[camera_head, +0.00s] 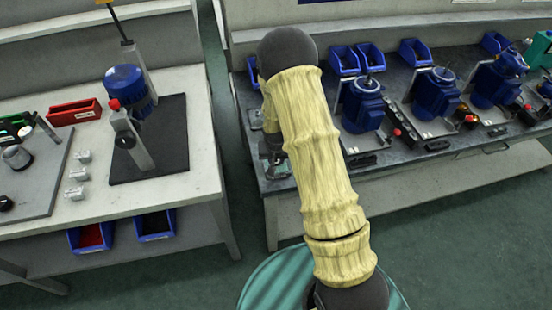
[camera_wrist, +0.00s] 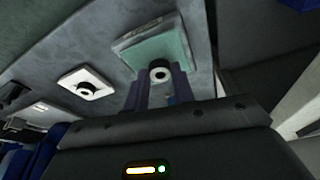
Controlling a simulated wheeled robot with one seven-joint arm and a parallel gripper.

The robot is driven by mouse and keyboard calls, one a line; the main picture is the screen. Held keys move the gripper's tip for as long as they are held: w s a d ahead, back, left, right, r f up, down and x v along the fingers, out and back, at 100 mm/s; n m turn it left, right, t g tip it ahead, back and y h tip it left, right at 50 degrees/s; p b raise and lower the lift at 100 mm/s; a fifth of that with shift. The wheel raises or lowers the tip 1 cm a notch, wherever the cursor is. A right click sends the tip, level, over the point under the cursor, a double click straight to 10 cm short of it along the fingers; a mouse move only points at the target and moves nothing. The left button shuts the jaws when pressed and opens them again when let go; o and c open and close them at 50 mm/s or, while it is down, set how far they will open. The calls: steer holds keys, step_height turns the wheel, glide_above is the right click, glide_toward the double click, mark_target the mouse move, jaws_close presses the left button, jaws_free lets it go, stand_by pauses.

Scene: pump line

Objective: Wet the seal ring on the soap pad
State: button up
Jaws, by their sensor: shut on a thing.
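My gripper (camera_wrist: 160,88) is shut on the seal ring (camera_wrist: 160,66), a small pale ring with a dark centre, held between the two fingertips. In the wrist view the ring overlaps the teal soap pad (camera_wrist: 150,48), which sits on a pale square base on the grey bench. I cannot tell whether the ring touches the pad or hovers over it. In the head view my gripper (camera_head: 272,158) is small and partly hidden by my arm, over the left end of the dark bench. The pad is hard to make out there.
A white square plate with a dark round piece (camera_wrist: 86,87) lies left of the pad in the wrist view. Blue pumps (camera_head: 363,103) and blue bins (camera_head: 344,60) stand along the bench to the right. A separate table (camera_head: 205,150) is at the left, across a gap.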

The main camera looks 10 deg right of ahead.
mark_target(276, 163)
steer(key=shift+f, duration=0.35)
stand_by(1.3)
steer(key=shift+r+p, duration=2.3)
steer(key=shift+r, duration=1.3)
steer(key=shift+f, duration=0.15)
steer(key=s+f, duration=0.1)
steer(key=s, duration=0.1)
steer(key=s+f+n+p, duration=0.1)
steer(key=s+f, duration=0.1)
steer(key=s+f+n, duration=0.1)
steer(key=shift+s+f+y, duration=0.3)
steer(key=shift+s+f, duration=0.05)
steer(key=shift+s, duration=0.05)
